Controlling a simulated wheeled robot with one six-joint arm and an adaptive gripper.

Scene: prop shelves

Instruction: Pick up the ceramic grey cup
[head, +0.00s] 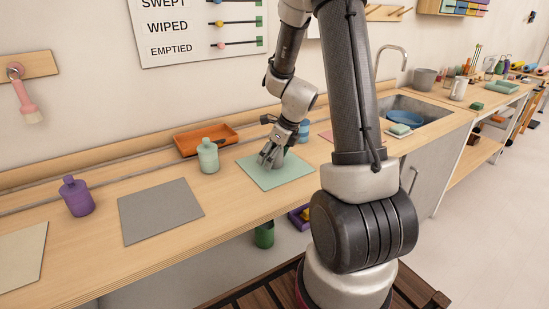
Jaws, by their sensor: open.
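My gripper (270,162) is open, pointing down low over the pale green mat (262,178) on the wooden counter. A small dark green shape shows just behind its fingers, mostly hidden, and I cannot tell what it is. I see no clear grey cup at the gripper. Beyond the sink stand a grey round vessel (424,79) and a lighter grey mug-like vessel (458,89), both far from my gripper. I cannot tell whether either is the ceramic grey cup.
A mint bottle (208,157) and an orange tray (206,138) stand left of my gripper. A blue container (304,131) is behind it, partly hidden. Further left are a grey mat (160,209) and a purple bottle (77,197). The sink (425,108) is right of my arm.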

